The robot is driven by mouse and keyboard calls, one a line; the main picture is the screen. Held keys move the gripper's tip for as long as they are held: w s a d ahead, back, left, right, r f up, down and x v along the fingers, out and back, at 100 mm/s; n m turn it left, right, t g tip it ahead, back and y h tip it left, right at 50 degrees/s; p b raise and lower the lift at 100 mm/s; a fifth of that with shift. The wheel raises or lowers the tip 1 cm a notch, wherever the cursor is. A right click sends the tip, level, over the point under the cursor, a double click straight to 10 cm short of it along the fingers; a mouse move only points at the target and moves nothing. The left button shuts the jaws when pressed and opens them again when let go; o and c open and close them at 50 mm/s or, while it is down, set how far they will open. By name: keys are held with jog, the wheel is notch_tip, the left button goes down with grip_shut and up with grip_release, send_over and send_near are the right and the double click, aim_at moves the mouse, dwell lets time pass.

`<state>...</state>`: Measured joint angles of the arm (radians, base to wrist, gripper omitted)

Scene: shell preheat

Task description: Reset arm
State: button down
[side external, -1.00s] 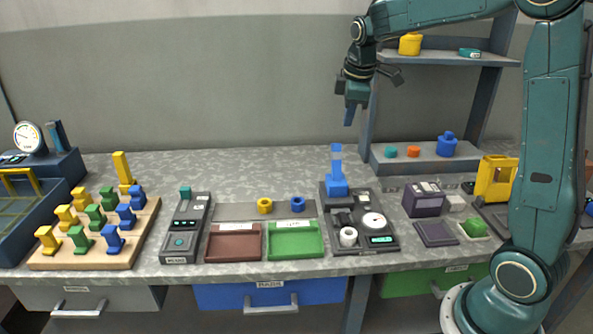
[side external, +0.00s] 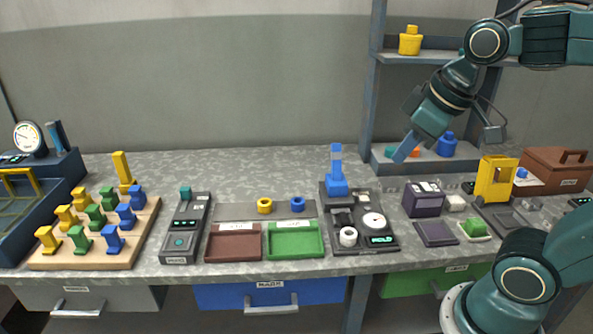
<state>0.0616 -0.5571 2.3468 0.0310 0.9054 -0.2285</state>
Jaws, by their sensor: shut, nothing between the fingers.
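My gripper (side external: 406,148) hangs in the air at the right, in front of the shelf unit. Its blue-grey fingers point down and to the left and are shut with nothing between them. The fingers overlap the low shelf in the picture and partly hide the small teal and orange pieces there. My arm is bent, with its upper links running out of the right side of the view.
The shelf unit (side external: 378,100) holds a yellow jar (side external: 410,41) and a blue jar (side external: 446,145). Below are a blue-topped press (side external: 336,178), a purple box (side external: 424,199), a yellow frame (side external: 495,178) and a brown case (side external: 555,170). A wooden peg board (side external: 140,232) stands left.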

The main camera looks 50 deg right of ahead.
jog(key=shift+m+y, duration=0.3)
jog(key=shift+m, duration=0.5)
jog(key=s, duration=0.1)
jog(key=s+a+f, duration=0.1)
jog(key=s, duration=0.1)
jog(key=s+a+f, duration=0.1)
jog(key=s, duration=0.1)
jog(key=shift+f, duration=0.1)
